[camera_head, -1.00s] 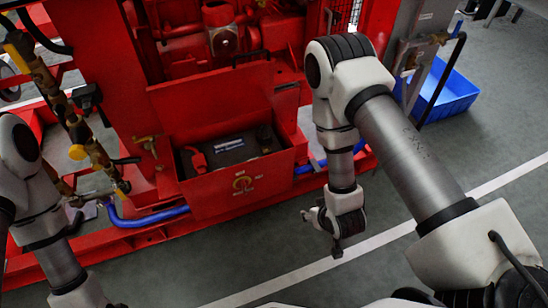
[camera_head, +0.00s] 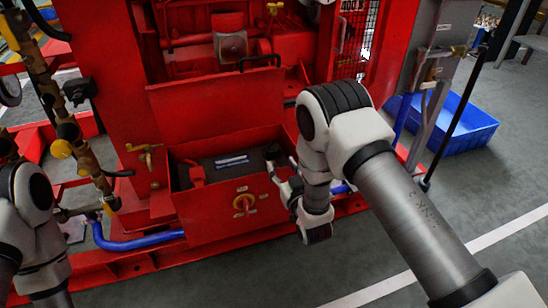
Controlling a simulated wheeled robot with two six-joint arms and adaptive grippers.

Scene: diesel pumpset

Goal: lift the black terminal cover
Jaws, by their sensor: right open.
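The open red battery box (camera_head: 215,215) holds a dark battery (camera_head: 232,168) with a pale label. The black terminal cover (camera_head: 271,153) is at the battery's right end, small and dark, partly hard to tell from the box's shadow. A red terminal cover (camera_head: 196,172) is at the left end. My right gripper (camera_head: 274,171) is open, its fingers at the box's right front rim, close to the black cover. I cannot tell whether they touch it. My left arm shows at the left edge; its gripper is out of view.
The box's raised red lid (camera_head: 215,105) with a black handle stands behind the battery. A red switch (camera_head: 243,203) is on the box front. A brass valve (camera_head: 145,152) and blue hose (camera_head: 130,240) are to the left. A blue crate (camera_head: 455,120) lies right on open floor.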

